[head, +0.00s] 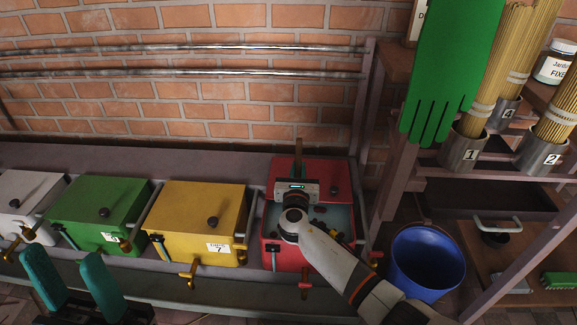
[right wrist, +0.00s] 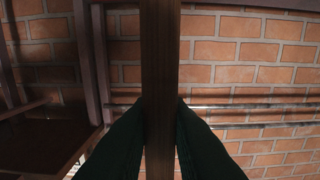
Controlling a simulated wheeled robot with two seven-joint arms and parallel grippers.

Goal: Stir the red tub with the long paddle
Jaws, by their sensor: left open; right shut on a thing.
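The red tub (head: 272,256) stands at the right end of the row, its front part open over a grey-blue content with dark bits. My right gripper (head: 298,188) is above the tub's opening. It is shut on the long paddle (head: 298,147), whose wooden shaft rises behind it. In the right wrist view the shaft (right wrist: 160,70) runs upright between the dark fingers. The paddle's lower end is hidden by my gripper and arm, so I cannot tell how deep it reaches. My left gripper (head: 75,285) is open and empty at the lower left, in front of the green tub.
A yellow tub (head: 190,215), a green tub (head: 85,215) and a white tub (head: 25,195) stand left of the red one. A blue bucket (head: 428,262) is at right. A shelf holds incense cups, and a green glove (head: 450,70) hangs there. Metal pipes cross the brick wall.

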